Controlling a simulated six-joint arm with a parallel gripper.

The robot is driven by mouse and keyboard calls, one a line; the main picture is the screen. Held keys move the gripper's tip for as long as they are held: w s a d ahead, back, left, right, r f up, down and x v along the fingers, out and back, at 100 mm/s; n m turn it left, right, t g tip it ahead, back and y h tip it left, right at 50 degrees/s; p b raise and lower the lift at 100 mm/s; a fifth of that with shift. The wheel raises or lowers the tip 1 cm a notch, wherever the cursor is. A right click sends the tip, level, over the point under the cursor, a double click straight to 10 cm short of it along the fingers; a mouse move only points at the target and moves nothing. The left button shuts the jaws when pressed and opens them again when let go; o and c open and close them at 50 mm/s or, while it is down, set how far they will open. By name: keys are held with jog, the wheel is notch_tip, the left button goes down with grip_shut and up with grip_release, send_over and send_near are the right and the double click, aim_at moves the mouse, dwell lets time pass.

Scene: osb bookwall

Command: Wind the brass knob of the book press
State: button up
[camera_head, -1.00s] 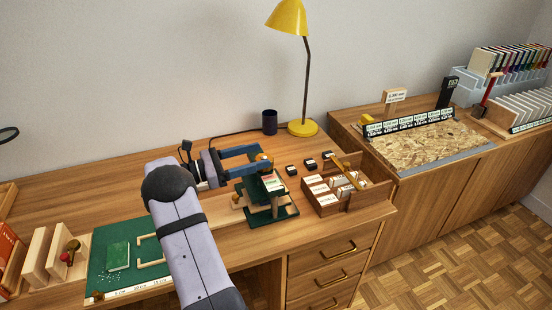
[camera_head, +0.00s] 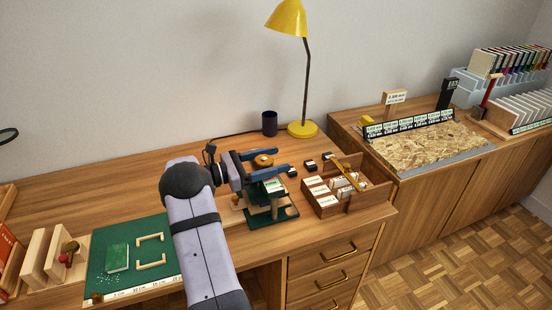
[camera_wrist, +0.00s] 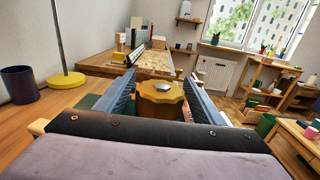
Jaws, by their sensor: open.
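The book press (camera_head: 272,213) is dark green and stands on the desk. Its brass knob (camera_head: 263,161) is on top, round with a scalloped edge. My gripper (camera_head: 283,161) is open, its two blue fingers level on either side of the knob. In the wrist view the brass knob (camera_wrist: 161,100) sits between the two fingers (camera_wrist: 163,88), with a small gap showing on each side. A pale hexagonal piece is at the centre of its top. Part of the press is hidden behind my gripper and arm.
A yellow lamp (camera_head: 302,129) and dark cup (camera_head: 269,122) stand at the back. A green mat (camera_head: 106,248) lies at the left.

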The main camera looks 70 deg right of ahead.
jog(key=shift+s+d, duration=0.3)
jog(key=c, duration=1)
jog(key=shift+c, duration=0.2)
jog(key=shift+m+g+y, duration=0.3)
jog(key=shift+y, duration=0.1)
jog(key=shift+s+a+m+g+y+b, duration=0.15)
jog(key=shift+m+g+y+b, duration=0.2)
jog(key=shift+m+g+y, duration=0.2)
jog(key=shift+s+a+m+g+y+b, duration=0.2)
jog(key=shift+m+g+y+b, duration=0.1)
jog(key=shift+m+g+y, duration=0.5)
jog(key=shift+s+a+m+g+y+b, duration=0.2)
jog(key=shift+m+y, duration=0.35)
jog(key=shift+y, duration=0.4)
jog(key=shift+w+r+y, duration=0.1)
jog(key=shift+y, duration=0.2)
